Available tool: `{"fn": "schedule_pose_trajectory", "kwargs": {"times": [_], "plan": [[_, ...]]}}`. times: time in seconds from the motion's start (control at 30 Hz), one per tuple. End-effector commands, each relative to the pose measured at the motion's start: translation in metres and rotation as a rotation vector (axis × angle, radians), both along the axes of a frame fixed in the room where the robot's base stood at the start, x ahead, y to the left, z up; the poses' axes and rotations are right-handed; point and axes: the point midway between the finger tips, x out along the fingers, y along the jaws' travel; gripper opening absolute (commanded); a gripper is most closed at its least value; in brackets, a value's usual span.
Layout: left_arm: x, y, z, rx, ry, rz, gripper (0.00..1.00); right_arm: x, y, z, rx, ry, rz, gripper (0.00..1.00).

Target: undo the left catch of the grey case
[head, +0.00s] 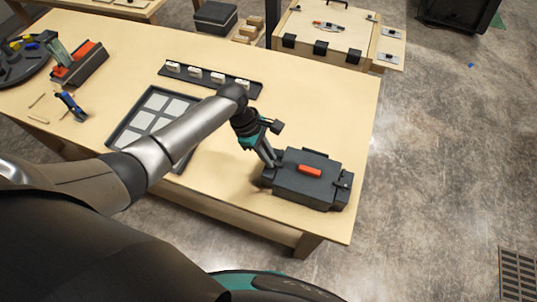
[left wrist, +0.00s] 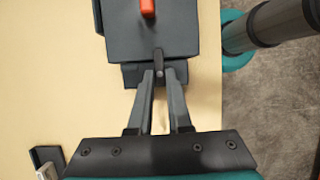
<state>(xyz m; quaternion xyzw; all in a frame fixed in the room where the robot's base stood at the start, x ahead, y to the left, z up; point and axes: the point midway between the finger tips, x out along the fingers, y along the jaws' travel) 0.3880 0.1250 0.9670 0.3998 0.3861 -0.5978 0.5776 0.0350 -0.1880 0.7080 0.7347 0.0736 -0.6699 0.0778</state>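The grey case (head: 312,188) stands shut near the right front corner of the table, with an orange handle (head: 310,171) on its lid. It also shows at the top of the left wrist view (left wrist: 155,38). The left catch (left wrist: 159,62) is a dark narrow lever at the case's edge, in line with the gap between my fingertips. My left gripper (head: 268,167) is at the case's left side. In the left wrist view its fingers (left wrist: 160,75) are a little apart, one on each side of the catch's end; contact is unclear. My right gripper is out of view.
A dark tray with pale square pads (head: 158,116) and a dark strip with several white blocks (head: 218,77) lie left of and behind the case. The table edge (head: 362,160) is close on the case's right. A wooden box (head: 325,33) stands beyond.

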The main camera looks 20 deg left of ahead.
Motion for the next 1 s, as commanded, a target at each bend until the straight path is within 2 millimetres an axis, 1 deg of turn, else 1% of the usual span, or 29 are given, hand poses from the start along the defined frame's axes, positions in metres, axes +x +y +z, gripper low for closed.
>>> {"fn": "schedule_pose_trajectory", "kwargs": {"times": [0.03, 0.1, 0.13, 0.7, 0.87, 1.0], "plan": [[0.0, 0.0, 0.0001, 0.0, 0.0, 0.0, 0.1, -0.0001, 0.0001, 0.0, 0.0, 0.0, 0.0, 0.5], [0.0, 0.0001, 0.0001, 0.0, 0.0, 0.0, 0.02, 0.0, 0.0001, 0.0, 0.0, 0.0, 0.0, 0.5], [0.0, 0.0002, 0.0001, 0.0, 0.0, 0.0, 0.0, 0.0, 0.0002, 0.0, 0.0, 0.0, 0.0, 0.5], [0.0003, 0.0001, 0.0004, 0.0, 0.001, -0.016, 0.0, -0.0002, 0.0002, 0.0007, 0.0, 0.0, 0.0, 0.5], [0.0015, -0.0007, 0.0011, -0.001, 0.001, -0.072, 0.0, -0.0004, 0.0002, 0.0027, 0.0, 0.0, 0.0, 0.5], [0.0024, -0.0008, 0.0013, -0.002, 0.002, -0.16, 0.0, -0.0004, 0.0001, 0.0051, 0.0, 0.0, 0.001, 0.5]]}}
